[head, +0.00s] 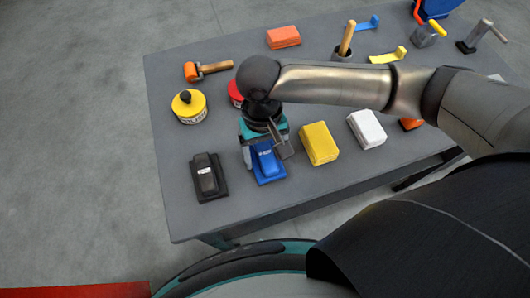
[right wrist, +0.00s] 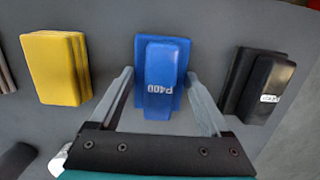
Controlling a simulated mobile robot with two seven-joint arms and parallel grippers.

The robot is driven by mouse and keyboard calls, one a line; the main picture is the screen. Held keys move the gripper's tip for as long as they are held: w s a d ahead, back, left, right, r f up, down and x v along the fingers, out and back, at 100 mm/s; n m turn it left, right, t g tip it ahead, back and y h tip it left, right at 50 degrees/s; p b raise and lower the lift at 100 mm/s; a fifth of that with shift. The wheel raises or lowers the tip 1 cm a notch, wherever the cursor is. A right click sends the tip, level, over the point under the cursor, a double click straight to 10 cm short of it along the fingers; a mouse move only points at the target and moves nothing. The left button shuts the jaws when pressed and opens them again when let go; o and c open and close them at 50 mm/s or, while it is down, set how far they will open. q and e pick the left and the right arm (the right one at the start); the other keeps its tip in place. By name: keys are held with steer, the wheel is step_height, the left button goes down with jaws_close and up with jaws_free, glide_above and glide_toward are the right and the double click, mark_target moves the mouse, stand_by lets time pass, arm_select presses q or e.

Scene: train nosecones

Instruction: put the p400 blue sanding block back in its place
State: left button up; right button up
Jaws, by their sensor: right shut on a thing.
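The blue sanding block (head: 266,165) lies near the front edge of the grey table, between a black block and a yellow one. In the right wrist view the blue block (right wrist: 162,82) shows a white P400 label, with a wider blue piece around its far end. My right gripper (head: 267,153) is over the block from above, one finger along each side, shut on it. The right wrist view shows the same fingers (right wrist: 160,76) flanking the block. The block appears at table level; I cannot tell whether it is slightly raised. My left gripper is out of view.
A black block (head: 208,177) is close on the left, a yellow block (head: 319,144) and a white block (head: 367,128) on the right. The left front table corner is clear.

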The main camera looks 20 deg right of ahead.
mark_target(263, 147)
steer(key=o, duration=1)
steer(key=r+p, duration=0.1)
steer(key=r, duration=0.3)
steer(key=w+r+p, duration=0.1)
steer(key=r, duration=0.3)
steer(key=r+p, duration=0.1)
steer(key=r, duration=0.3)
steer(key=shift+w, duration=0.25)
